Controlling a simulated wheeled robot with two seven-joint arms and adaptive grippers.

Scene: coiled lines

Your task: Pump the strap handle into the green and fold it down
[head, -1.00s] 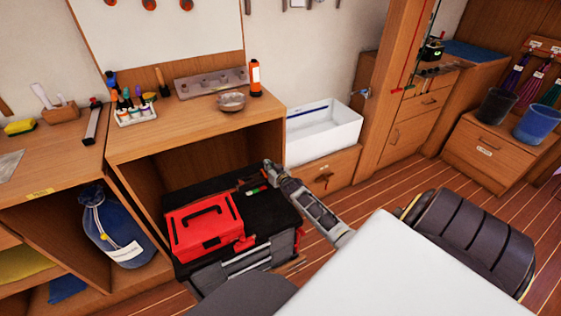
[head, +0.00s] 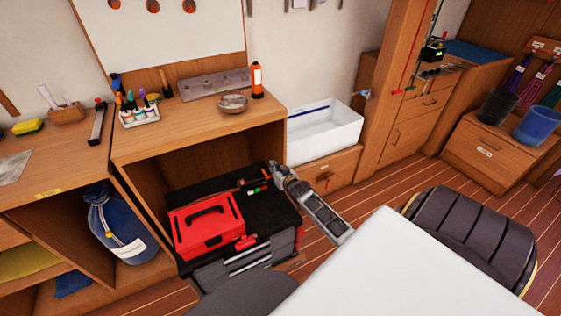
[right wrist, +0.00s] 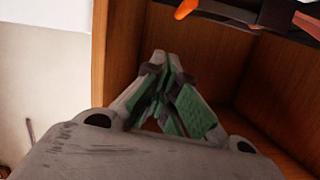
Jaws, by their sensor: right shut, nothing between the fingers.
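A dark strap handle with an orange-red end (head: 254,181) lies at the back right of the black deck (head: 262,210), behind a small green and red marking (head: 257,189). In the right wrist view a dark bar with an orange tip (right wrist: 230,11) crosses the top edge; I take it to be this handle, cut off by the frame. My right gripper (head: 275,167) is just right of the handle and apart from it. Its green-padded fingers (right wrist: 168,85) are closed together and empty. My left gripper is not in view.
A red toolbox (head: 207,228) stands on the deck left of the handle. The wooden cabinet (head: 200,160) rises behind and overhangs the back of the deck. A white bin (head: 325,133) stands at the back right. Wooden floor (head: 380,190) is open to the right.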

